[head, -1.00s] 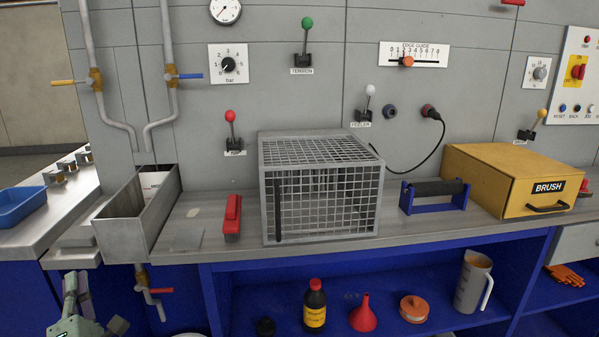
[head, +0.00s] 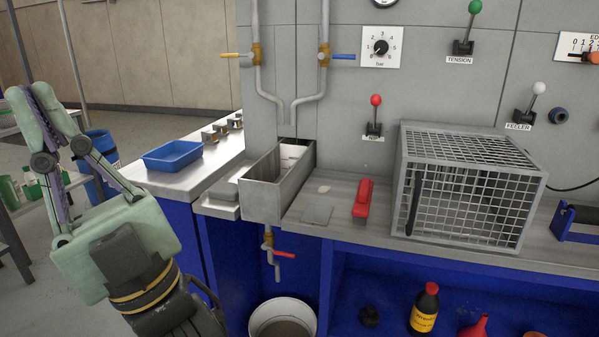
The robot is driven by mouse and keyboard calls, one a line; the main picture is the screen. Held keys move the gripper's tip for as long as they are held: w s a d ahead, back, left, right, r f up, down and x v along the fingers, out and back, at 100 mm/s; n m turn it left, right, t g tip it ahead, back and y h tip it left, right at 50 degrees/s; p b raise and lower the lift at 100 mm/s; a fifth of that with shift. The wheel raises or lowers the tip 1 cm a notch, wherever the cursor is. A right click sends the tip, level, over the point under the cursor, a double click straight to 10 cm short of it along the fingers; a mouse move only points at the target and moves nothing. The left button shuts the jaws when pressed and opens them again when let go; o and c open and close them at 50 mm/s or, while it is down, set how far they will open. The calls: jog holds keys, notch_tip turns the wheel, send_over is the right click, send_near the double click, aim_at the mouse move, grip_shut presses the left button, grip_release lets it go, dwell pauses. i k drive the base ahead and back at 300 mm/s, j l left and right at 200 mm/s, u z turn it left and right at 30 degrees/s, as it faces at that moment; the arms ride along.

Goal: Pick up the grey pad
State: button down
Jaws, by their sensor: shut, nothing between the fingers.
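A thin flat grey square, which looks like the grey pad (head: 317,213), lies on the bench top between the metal sink and the red-handled tool. Nothing covers it. My gripper (head: 30,95) is raised at the far left of the head view, pointing up, well apart from the pad and touching nothing. Its fingers are shut and empty.
The open metal sink (head: 262,197) stands left of the pad, and a red tool (head: 362,198) lies to its right. A wire cage (head: 465,190) stands farther right. A blue tray (head: 172,155) sits on the left counter. A white bucket (head: 283,318) is below.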

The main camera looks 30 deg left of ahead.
aim_at(228, 191)
jog(key=u, duration=1.2)
